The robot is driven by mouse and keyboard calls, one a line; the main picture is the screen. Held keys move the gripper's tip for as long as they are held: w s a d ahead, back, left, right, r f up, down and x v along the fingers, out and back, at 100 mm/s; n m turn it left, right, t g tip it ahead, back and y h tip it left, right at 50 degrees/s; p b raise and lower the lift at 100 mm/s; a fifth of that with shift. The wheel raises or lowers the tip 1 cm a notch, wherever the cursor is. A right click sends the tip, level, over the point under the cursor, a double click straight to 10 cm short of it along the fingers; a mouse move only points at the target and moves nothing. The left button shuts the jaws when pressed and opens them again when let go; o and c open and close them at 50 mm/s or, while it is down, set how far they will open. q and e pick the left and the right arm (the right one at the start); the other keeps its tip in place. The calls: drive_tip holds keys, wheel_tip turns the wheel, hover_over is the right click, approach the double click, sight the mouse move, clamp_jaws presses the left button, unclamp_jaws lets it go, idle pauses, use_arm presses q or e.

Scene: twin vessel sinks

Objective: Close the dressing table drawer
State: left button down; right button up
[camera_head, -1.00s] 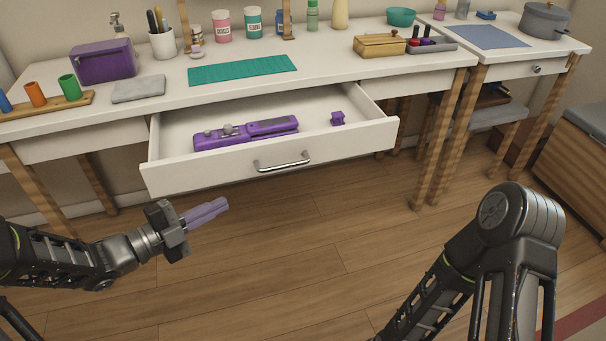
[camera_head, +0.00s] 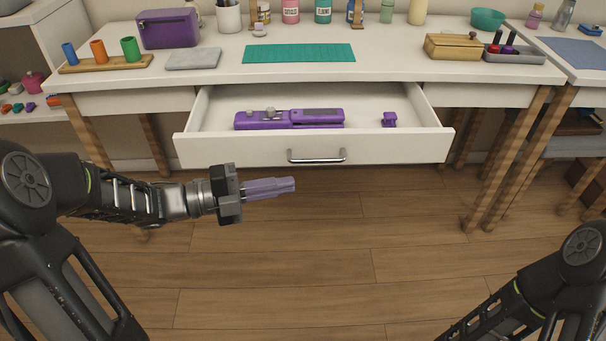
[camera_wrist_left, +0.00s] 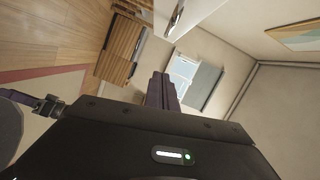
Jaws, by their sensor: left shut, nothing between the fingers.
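The dressing table drawer (camera_head: 240,152) is white and stands pulled out from under the white tabletop in the head view. Its silver bar handle (camera_head: 316,157) is at the middle of the front. Inside lie a long purple tool (camera_head: 290,119) and a small purple piece (camera_head: 389,119). My left gripper (camera_head: 292,185) is shut and empty, with light purple fingers pointing right. It appears a little below and in front of the drawer front, left of the handle, with a gap. The left wrist view shows its fingers (camera_wrist_left: 161,90) too. The right gripper is out of view.
The dressing table top (camera_head: 400,75) holds a teal mat (camera_head: 300,53), a purple case (camera_head: 169,28), a wooden box (camera_head: 453,46) and several jars. Wooden legs (camera_head: 508,155) stand right of the drawer. The floor in front is open.

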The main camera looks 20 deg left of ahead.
use_arm(q)
drive_tip(key=w+d+f+b, duration=0.1)
drive_tip(key=w+d+b, duration=0.1)
drive_tip(key=w+d, duration=0.4)
drive_tip(key=shift+w+d+f, duration=0.15)
drive_tip(key=shift+w+d, duration=0.25)
drive_tip(key=shift+w, duration=1)
drive_tip(key=shift+w+b, duration=0.1)
drive_tip(key=shift+b, duration=0.2)
